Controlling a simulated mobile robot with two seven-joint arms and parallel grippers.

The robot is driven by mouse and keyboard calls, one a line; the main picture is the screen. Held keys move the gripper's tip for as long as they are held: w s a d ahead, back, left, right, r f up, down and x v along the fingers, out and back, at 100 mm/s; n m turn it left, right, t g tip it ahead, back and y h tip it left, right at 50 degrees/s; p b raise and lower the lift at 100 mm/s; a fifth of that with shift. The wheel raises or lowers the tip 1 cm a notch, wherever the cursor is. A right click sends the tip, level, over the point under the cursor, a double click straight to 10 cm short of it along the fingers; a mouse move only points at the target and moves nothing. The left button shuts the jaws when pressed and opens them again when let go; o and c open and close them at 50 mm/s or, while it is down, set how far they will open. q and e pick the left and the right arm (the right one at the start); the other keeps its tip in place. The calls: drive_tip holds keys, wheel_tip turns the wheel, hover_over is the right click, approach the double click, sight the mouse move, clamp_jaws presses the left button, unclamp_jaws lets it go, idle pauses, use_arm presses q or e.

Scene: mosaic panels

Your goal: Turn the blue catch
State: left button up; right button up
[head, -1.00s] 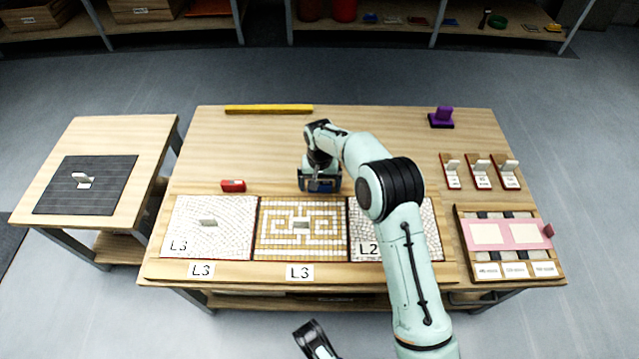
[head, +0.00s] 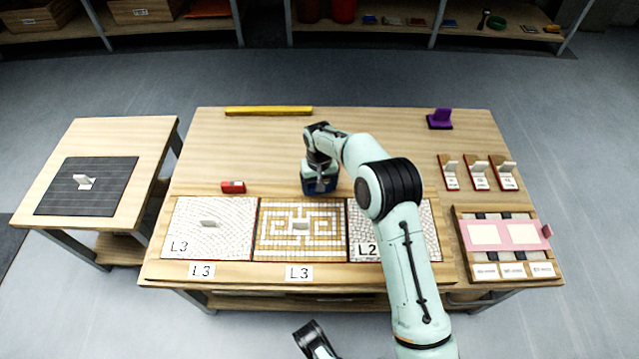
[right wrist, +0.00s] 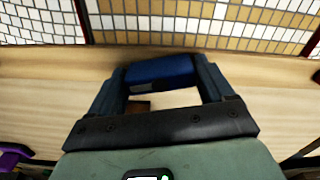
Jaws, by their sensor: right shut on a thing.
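The blue catch (right wrist: 160,70) shows in the right wrist view as a blue block between the two fingertips. In the head view the catch (head: 321,188) is mostly covered by my right gripper (head: 320,176), just behind the mosaic panels. My right gripper (right wrist: 160,80) is shut on the catch, a finger on each side of it. The catch's base and pivot are hidden.
Three mosaic panels lie in front of the catch: a left one (head: 190,230), a middle one (head: 270,244) and a right one partly behind my arm. A red block (head: 233,187) lies to the left. A yellow bar (head: 268,111) and purple piece (head: 440,118) are farther back.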

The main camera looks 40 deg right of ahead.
drive_tip(key=n, duration=0.2)
drive_tip(key=shift+r+n, duration=0.1)
drive_tip(key=shift+n, duration=0.3)
drive_tip(key=shift+n+p, duration=0.35)
drive_tip(key=shift+n, duration=0.15)
drive_tip(key=n, duration=0.5)
drive_tip(key=shift+p, duration=0.4)
use_arm(q)
drive_tip(key=r, duration=0.1)
drive_tip(key=d+r, duration=0.1)
drive_tip(key=s+r, duration=0.1)
drive_tip(key=shift+s+d+h+p, duration=0.1)
drive_tip(key=shift+d+h+p, duration=0.2)
use_arm(e)
drive_tip(key=n, duration=0.6)
drive_tip(key=shift+n, duration=0.4)
drive_tip(key=o, duration=0.9)
use_arm(q)
drive_tip(key=shift+m+g+h, duration=0.3)
drive_tip(key=shift+g, duration=0.5)
drive_tip(key=s+r+p, duration=0.1)
drive_tip(key=s+d+r+p, duration=0.1)
drive_tip(key=s, duration=0.1)
drive_tip(key=s+d+r+p, duration=0.1)
drive_tip(key=shift+s+r, duration=0.15)
use_arm(e)
wheel_tip(320, 180, up, 13)
drive_tip(key=shift+r, duration=0.15)
